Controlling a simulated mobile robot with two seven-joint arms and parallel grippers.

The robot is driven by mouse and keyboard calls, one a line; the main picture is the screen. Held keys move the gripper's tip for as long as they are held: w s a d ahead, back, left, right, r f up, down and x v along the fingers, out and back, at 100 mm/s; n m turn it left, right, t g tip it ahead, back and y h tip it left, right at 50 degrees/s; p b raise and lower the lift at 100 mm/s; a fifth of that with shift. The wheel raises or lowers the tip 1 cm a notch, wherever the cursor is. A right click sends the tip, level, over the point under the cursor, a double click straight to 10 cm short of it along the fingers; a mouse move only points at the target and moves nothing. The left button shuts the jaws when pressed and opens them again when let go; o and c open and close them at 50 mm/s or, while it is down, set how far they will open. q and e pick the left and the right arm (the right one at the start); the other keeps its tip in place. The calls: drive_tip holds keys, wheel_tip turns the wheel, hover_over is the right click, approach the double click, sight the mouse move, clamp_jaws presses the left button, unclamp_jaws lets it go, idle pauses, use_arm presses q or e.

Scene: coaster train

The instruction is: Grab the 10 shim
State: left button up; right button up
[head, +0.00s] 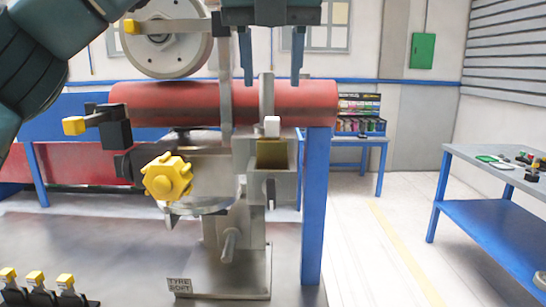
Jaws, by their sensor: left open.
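My left gripper (271,80) hangs fingers down at the top middle, open, with its two fingers apart. Its fingertips show above a grey fixture with a small white-topped post (271,127) and a brass-coloured block (271,154); nothing is visibly gripped. Several small black pieces with yellow tops (37,281) stand in a row at the lower left, well away from the gripper. I cannot read a 10 on any piece, so I cannot tell which is the 10 shim. My right gripper is out of view.
The grey machine (235,250) carries a yellow knob (166,178), a wheel (170,40) and a "TYRE SOFT" label. A red cylinder (200,103) lies behind it. A blue-legged workbench (480,165) with small items stands right. Floor between is clear.

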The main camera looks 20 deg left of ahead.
sight(272, 118)
use_arm(q)
drive_tip(key=shift+s+x, duration=0.2)
drive_tip(key=shift+x, duration=1.5)
drive_tip(key=shift+s+x, duration=0.2)
drive_tip(key=shift+x, duration=1.45)
drive_tip(key=shift+d+f, duration=0.15)
drive_tip(key=shift+f, duration=0.05)
drive_tip(key=shift+c, duration=0.5)
clamp_jaws()
